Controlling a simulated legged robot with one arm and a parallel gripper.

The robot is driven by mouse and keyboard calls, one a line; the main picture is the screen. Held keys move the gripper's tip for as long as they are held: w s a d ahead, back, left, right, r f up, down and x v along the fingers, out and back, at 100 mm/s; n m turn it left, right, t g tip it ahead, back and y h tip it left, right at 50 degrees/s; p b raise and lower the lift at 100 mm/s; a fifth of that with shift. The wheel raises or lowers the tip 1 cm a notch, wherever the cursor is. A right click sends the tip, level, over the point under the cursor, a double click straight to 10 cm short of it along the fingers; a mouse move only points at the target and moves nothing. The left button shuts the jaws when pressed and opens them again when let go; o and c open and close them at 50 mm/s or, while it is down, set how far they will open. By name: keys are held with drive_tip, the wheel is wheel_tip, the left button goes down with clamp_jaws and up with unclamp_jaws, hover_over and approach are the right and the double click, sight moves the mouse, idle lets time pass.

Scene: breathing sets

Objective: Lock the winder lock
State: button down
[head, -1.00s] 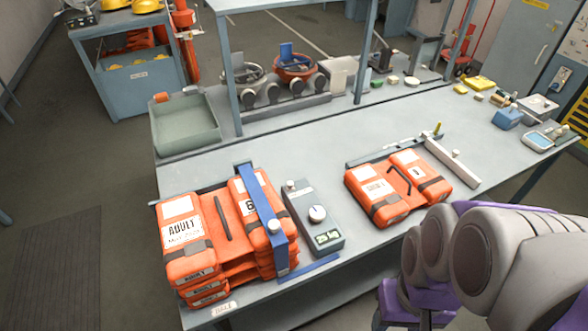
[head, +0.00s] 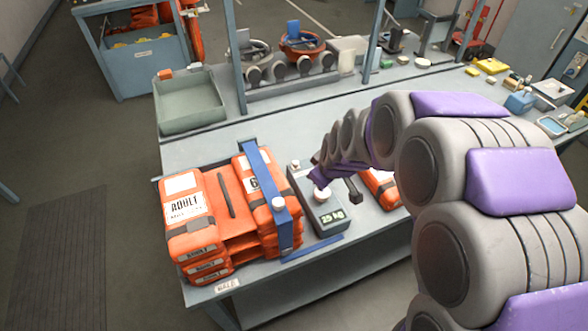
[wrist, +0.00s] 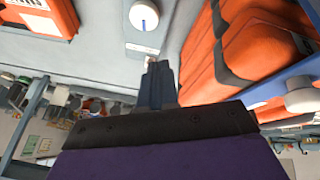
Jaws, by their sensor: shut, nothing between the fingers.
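A grey box (head: 330,228) with a white round dial (head: 322,195), a lit display reading about 25 kg and a small pale knob (head: 295,164) at its far end lies on the bench. A blue strap (head: 262,180) with a white knob (head: 278,203) crosses the stacked orange jackets (head: 205,210) beside it. I cannot tell which part is the winder lock. My gripper (wrist: 158,68) is shut and empty, its tips at or just above the box's small-knob end; contact is unclear. The dial (wrist: 144,15) and strap knob (wrist: 303,95) also show in the wrist view.
More orange jackets (head: 378,186) lie right of the box, partly behind my arm. A grey-green tray (head: 190,104) stands at the back left. A blue bar (head: 320,248) lies near the bench's front edge. Bench between tray and jackets is clear.

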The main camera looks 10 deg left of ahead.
sight(296, 163)
drive_tip(key=w+a+f+n+t, duration=0.2)
drive_tip(key=w+a+f+n, duration=0.1)
drive_tip(key=w+a+f, duration=0.2)
drive_tip(key=w+a, duration=0.1)
drive_tip(key=w, duration=0.1)
drive_tip(key=shift+w+a+y+b, duration=0.3)
drive_tip(key=shift+w+a+y, duration=0.05)
drive_tip(key=shift+y, duration=0.05)
drive_tip(key=shift+f, duration=0.2)
drive_tip(key=b+x, duration=0.1)
drive_tip(key=x, duration=0.9)
drive_tip(key=shift+b, duration=0.4)
